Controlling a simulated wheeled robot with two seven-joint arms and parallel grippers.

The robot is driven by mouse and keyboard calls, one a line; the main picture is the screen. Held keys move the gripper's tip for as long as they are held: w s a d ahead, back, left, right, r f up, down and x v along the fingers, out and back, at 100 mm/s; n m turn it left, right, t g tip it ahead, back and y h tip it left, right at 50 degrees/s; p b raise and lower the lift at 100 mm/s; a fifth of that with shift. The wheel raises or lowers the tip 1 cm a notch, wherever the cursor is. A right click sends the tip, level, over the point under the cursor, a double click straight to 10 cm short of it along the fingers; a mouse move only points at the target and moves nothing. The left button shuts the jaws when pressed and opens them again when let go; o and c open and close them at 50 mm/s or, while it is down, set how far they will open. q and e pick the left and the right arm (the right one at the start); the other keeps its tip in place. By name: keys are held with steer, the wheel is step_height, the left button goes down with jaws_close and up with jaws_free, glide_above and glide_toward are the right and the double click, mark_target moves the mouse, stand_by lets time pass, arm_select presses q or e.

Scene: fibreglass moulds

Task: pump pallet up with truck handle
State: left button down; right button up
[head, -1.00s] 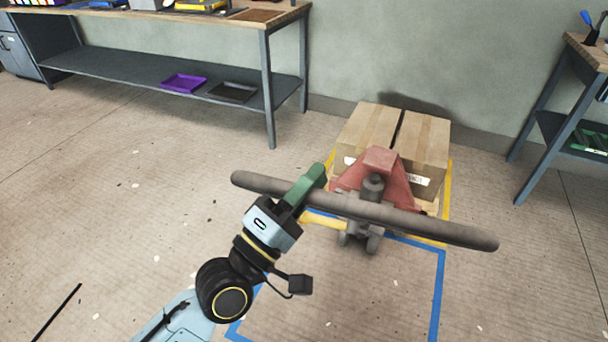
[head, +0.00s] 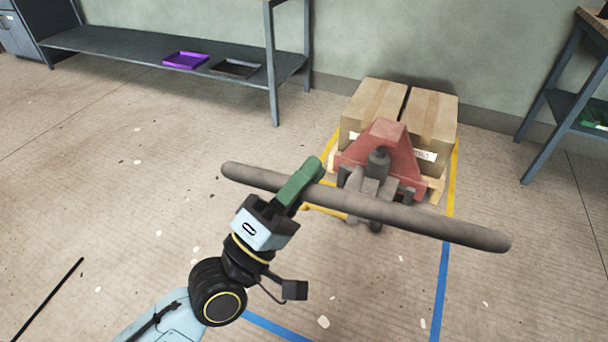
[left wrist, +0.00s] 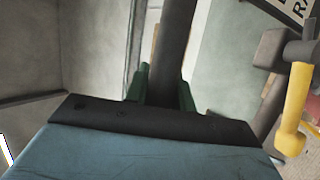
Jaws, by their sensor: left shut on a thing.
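The truck handle (head: 400,213) is a long dark grey bar crossing the middle of the head view, sloping down to the right. My left gripper (head: 301,184), with green fingers, is shut on it left of its middle. In the left wrist view the bar (left wrist: 176,45) runs between the green fingers (left wrist: 163,92). The red pallet truck (head: 382,150) stands behind the bar, with a yellow lever (head: 325,211) low at its left. It also shows in the left wrist view (left wrist: 293,110). Two cartons (head: 432,118) sit on the wooden pallet (head: 437,190), partly hidden by the truck. My right gripper is not in view.
Blue floor tape (head: 440,290) and yellow tape (head: 453,175) mark the floor around the truck. A workbench (head: 274,70) with a purple tray (head: 186,60) on its shelf is at the back left. Another bench (head: 550,105) is at the right. Floor at the left is mostly clear.

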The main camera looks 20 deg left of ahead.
arm_select(q)
steer(key=shift+f, duration=0.3)
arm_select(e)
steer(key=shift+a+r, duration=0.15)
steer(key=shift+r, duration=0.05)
arm_select(q)
steer(key=c, duration=1.2)
jaws_free()
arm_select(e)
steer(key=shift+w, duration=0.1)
arm_select(q)
steer(key=shift+v, duration=6.7)
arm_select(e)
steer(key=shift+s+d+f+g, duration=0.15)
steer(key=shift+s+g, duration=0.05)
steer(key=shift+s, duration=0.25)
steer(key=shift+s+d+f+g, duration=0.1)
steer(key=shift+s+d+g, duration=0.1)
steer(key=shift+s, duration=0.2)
arm_select(q)
steer(key=shift+d, duration=0.1)
